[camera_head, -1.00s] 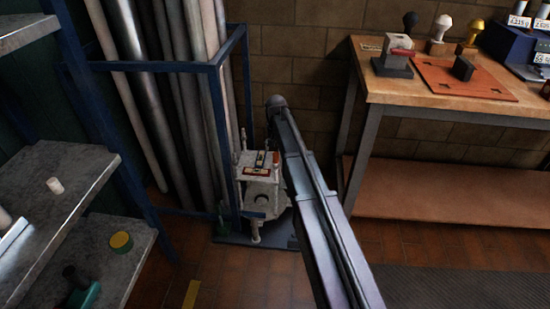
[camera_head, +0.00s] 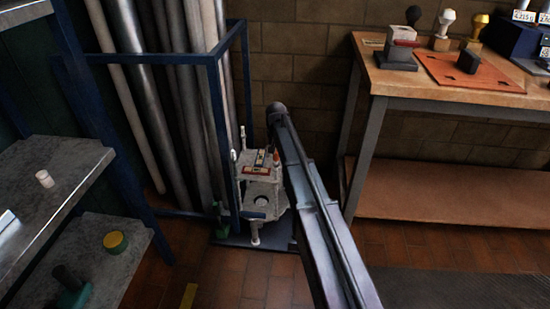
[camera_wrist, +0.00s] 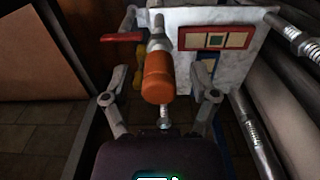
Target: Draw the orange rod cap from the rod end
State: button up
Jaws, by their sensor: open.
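The orange rod cap (camera_wrist: 158,78) is a short cylinder, seen close up in the wrist view. It sits on the end of a bare metal rod (camera_wrist: 157,38) in front of a white plate (camera_wrist: 170,18). My gripper (camera_wrist: 158,97) is open, one finger on each side of the cap, with a visible gap on both sides. A threaded metal stud (camera_wrist: 164,116) shows just below the cap, between the fingers. In the head view the white fixture (camera_head: 256,182) stands low on the floor, and my arm hides part of it and my gripper.
In the head view, a blue rack (camera_head: 212,100) with long pipes stands close left of the fixture. A wooden workbench (camera_head: 440,95) is at right.

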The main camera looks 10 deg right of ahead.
jog(key=shift+c, duration=0.2)
dwell(0.4)
jog(key=c, duration=1)
